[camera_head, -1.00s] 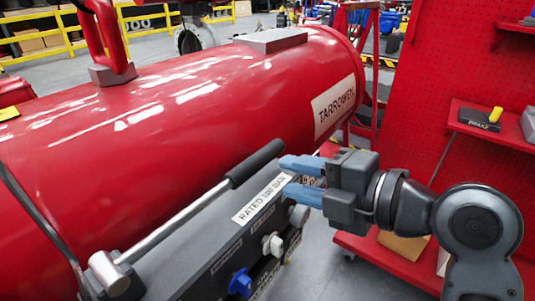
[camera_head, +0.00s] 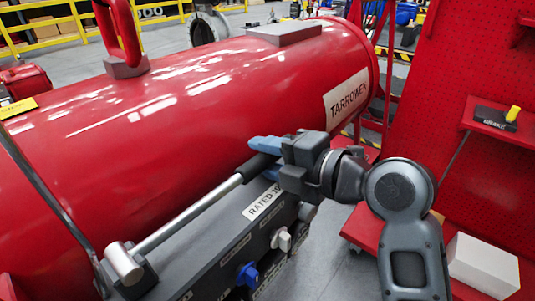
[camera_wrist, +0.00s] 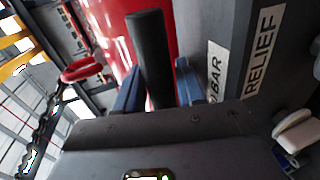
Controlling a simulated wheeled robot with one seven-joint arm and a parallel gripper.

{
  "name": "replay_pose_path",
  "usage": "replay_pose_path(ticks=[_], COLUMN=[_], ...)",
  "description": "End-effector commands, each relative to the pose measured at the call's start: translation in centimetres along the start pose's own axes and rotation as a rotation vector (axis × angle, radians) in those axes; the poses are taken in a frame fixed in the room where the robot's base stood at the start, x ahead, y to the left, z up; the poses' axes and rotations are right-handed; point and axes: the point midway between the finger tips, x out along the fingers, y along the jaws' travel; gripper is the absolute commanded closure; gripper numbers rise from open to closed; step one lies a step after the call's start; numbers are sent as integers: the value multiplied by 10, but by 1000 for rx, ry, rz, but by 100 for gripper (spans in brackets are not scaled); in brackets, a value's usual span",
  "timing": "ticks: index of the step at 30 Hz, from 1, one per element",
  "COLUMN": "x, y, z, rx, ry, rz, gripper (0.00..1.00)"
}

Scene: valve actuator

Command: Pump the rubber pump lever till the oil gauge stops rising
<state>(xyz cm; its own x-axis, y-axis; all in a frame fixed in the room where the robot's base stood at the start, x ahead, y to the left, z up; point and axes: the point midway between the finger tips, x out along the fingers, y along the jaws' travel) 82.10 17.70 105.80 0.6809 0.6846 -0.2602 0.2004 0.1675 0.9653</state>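The pump lever is a silver rod (camera_head: 190,213) rising to the right from a pivot (camera_head: 125,262) on the dark grey pump box (camera_head: 205,265). Its black rubber grip (camera_head: 257,167) is at the upper end. My gripper (camera_head: 268,158) is at this grip, its blue fingers on either side. In the wrist view the black grip (camera_wrist: 150,55) lies between the two fingers (camera_wrist: 158,85), nearer the left one. A gap shows between the grip and the right finger, so the gripper is open around it. I cannot make out an oil gauge in either view.
A large red TARROWEN cylinder (camera_head: 200,100) lies behind the lever. The box front carries a blue knob (camera_head: 247,277) and a white knob (camera_head: 281,240). A red pegboard (camera_head: 480,180) with a shelf (camera_head: 495,125) stands at the right, a white box (camera_head: 483,265) below.

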Motion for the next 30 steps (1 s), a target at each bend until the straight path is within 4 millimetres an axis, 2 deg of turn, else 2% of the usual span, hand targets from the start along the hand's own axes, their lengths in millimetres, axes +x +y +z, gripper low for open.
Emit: replay_pose_path(ticks=[4,15,25,28,30], x=[0,0,-1,-4,-9], y=[0,0,2,16,34], z=[0,0,0,-1,-2], rx=[0,1,-8,-59,-125], ry=[0,0,-2,-15,-34], rz=[0,0,1,5,9], gripper=[64,99,100,100,100])
